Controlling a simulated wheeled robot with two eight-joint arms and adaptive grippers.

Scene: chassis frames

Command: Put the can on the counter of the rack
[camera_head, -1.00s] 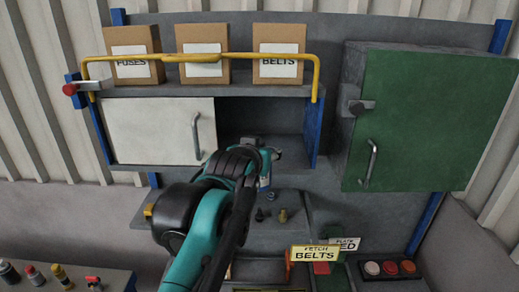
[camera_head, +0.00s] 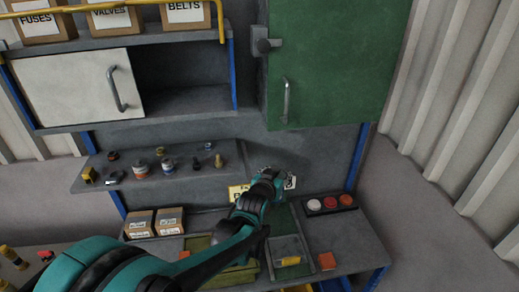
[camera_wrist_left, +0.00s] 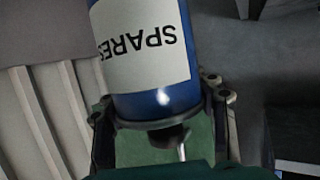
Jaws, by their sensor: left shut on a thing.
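A blue can (camera_wrist_left: 160,104) with a white label reading SPARES fills the upper middle of the left wrist view, between the fingers of my left gripper. My left gripper (camera_head: 271,179) is shut on it, and in the head view it is in front of the rack's back panel, above the lower counter (camera_head: 345,238). In the head view the can is largely hidden by the gripper. I cannot tell its exact tilt or height above the counter. My right gripper is not in view.
The middle shelf (camera_head: 222,158) holds several small parts. The counter carries small boxes (camera_head: 170,220), a button panel (camera_head: 330,204), a tray with a yellow item (camera_head: 288,261) and an orange block (camera_head: 326,261). A green cabinet door (camera_head: 330,60) hangs above. Bare counter shows right of the block.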

